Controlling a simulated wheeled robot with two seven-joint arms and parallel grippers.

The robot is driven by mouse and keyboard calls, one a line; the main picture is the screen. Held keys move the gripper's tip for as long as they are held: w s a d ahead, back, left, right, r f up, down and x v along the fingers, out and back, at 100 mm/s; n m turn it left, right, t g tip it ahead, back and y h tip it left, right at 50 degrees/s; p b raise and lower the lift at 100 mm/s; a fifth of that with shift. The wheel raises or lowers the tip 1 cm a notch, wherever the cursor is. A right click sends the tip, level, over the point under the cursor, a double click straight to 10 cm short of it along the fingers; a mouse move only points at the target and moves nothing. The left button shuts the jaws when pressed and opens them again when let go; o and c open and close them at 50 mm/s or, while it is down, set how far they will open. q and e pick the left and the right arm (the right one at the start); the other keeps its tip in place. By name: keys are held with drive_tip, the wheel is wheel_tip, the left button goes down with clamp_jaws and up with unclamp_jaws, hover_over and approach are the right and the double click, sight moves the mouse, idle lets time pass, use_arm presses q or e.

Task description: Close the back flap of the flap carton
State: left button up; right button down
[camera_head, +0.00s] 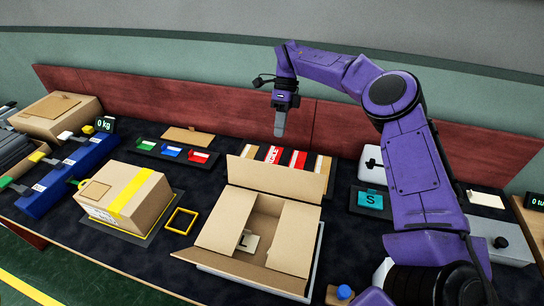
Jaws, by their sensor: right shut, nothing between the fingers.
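The flap carton (240,270) stands open on a light tray on the dark table, in the middle of the head view. Its back flap (275,179) stands up and leans away at the back edge. A left flap (226,219) and a right flap (295,241) lie inward over part of the opening. A pale item with dark print (249,243) shows inside. My right gripper (280,132) is shut and empty, pointing down above and behind the back flap, apart from it. My left gripper is not in view.
A taped closed carton (130,195) sits left of the flap carton, with a yellow square frame (181,221) between them. Red-labelled boxes (298,160) lie behind the back flap. A teal S block (370,200) is to the right. A red-brown back panel (200,105) borders the table.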

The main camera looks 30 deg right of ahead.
sight(274, 179)
drive_tip(key=s+a+f+p, duration=0.3)
drive_tip(key=s+a+f, duration=0.1)
drive_tip(key=a, duration=0.1)
drive_tip(key=shift+f, duration=0.4)
drive_tip(key=shift+f, duration=0.1)
drive_tip(key=shift+a, duration=0.1)
